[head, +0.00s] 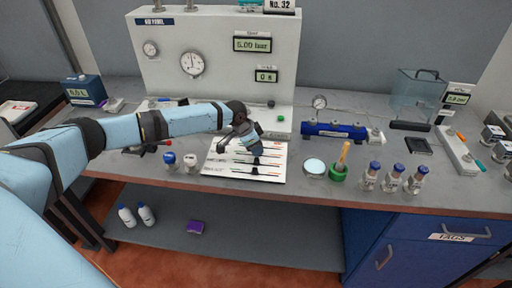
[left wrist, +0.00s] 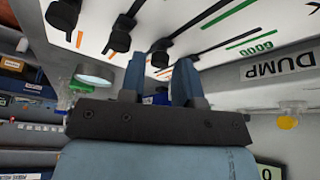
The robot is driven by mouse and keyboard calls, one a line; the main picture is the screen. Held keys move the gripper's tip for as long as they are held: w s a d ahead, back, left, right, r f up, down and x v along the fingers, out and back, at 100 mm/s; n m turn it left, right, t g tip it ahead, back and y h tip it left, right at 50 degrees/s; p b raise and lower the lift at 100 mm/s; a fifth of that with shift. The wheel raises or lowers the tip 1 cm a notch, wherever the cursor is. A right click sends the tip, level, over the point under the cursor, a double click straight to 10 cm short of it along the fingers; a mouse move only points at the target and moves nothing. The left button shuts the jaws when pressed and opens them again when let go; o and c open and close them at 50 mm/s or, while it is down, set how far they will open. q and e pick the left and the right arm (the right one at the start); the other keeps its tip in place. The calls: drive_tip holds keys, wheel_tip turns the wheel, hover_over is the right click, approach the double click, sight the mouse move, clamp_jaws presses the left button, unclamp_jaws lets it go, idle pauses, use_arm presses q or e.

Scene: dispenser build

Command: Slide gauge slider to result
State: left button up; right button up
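A white board (head: 215,166) with several slider tracks lies flat at the front middle of the bench. In the left wrist view it shows black slider knobs, one at the upper left (left wrist: 62,14), one beside it (left wrist: 118,30) and one by my fingertips (left wrist: 160,52). My left gripper (head: 254,150) hangs over the board near its knobs. In the left wrist view its two blue fingers (left wrist: 160,62) stand apart, with the third knob in line with the gap; I see no clear contact. Green lettering and a "DUMP" label (left wrist: 280,66) show there too. My right gripper is not in view.
A white panel (head: 215,45) with dials and a "5.00 bar" display (head: 252,44) stands behind the board. White and blue-topped pieces (head: 169,158) stand left of the board. A round dish (head: 314,167), green cup (head: 338,173) and small bottles (head: 392,180) stand right.

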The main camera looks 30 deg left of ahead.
use_arm(q)
drive_tip(key=shift+w+d+f, duration=0.1)
drive_tip(key=shift+f, duration=0.2)
clamp_jaws()
drive_tip(key=s+a, duration=0.1)
drive_tip(key=a, duration=0.1)
drive_tip(key=s+a+p, duration=0.1)
drive_tip(key=a, duration=0.1)
drive_tip(key=a+p, duration=0.1)
drive_tip(key=a, duration=0.1)
drive_tip(key=shift+s+a, duration=0.2)
drive_tip(key=shift+s, duration=0.2)
unclamp_jaws()
drive_tip(key=shift+s, duration=0.1)
drive_tip(key=shift+r, duration=0.1)
